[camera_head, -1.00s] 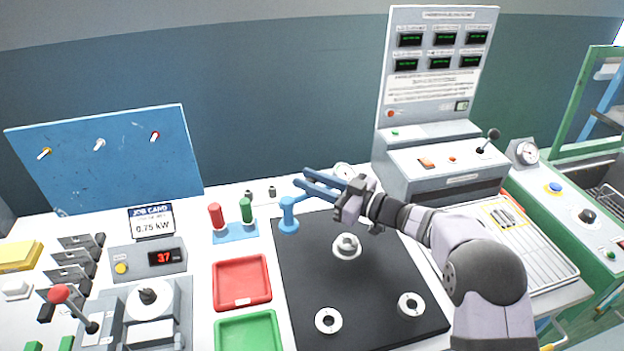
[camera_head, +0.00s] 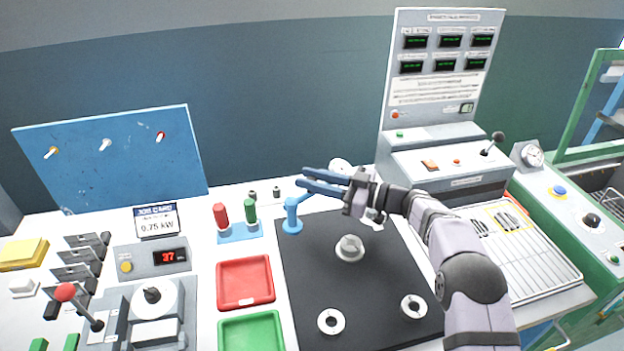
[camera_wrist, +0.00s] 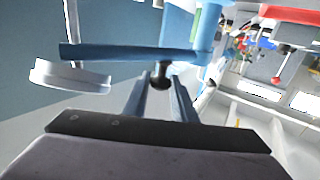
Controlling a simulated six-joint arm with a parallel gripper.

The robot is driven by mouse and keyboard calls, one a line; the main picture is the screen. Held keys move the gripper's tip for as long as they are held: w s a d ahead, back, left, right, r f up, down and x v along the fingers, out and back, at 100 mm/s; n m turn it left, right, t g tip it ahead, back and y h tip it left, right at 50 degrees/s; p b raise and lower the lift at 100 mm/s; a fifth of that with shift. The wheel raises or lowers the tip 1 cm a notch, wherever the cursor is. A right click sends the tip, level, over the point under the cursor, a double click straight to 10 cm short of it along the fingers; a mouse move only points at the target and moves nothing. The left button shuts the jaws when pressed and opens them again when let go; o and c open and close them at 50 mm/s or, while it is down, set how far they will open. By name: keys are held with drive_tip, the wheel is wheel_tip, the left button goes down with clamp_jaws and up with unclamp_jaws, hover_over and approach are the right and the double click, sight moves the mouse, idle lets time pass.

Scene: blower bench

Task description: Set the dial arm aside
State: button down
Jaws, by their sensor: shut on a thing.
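The dial arm is a blue bar (camera_wrist: 115,52) that crosses in front of my fingers in the wrist view. A blue post (camera_wrist: 207,30) is at its right end, and a white round dial (camera_wrist: 70,76) hangs near its left end. In the head view the blue post (camera_head: 292,218) is at the back left corner of a black mat, and the dial (camera_head: 340,165) shows behind my gripper (camera_head: 303,177). My gripper is shut on the dial arm around a small dark knob (camera_wrist: 160,82) at the fingertips. The exact contact is partly hidden.
The black mat (camera_head: 320,270) carries a grey hub (camera_head: 349,248) and two white rings (camera_head: 331,321) (camera_head: 413,306). A red tray (camera_head: 245,281) and a green tray (camera_head: 250,332) are left of it. A blue rack (camera_head: 239,233) with red and green handles stands close to the post.

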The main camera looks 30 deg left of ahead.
drive_tip(key=shift+r, duration=0.2)
drive_tip(key=c, duration=1.5)
unclamp_jaws()
drive_tip(key=shift+o, duration=0.2)
drive_tip(key=shift+f, duration=0.1)
drive_tip(key=shift+d, duration=0.1)
drive_tip(key=w+d+b, duration=0.1)
drive_tip(key=d, duration=0.6)
drive_tip(key=shift+w, duration=0.15)
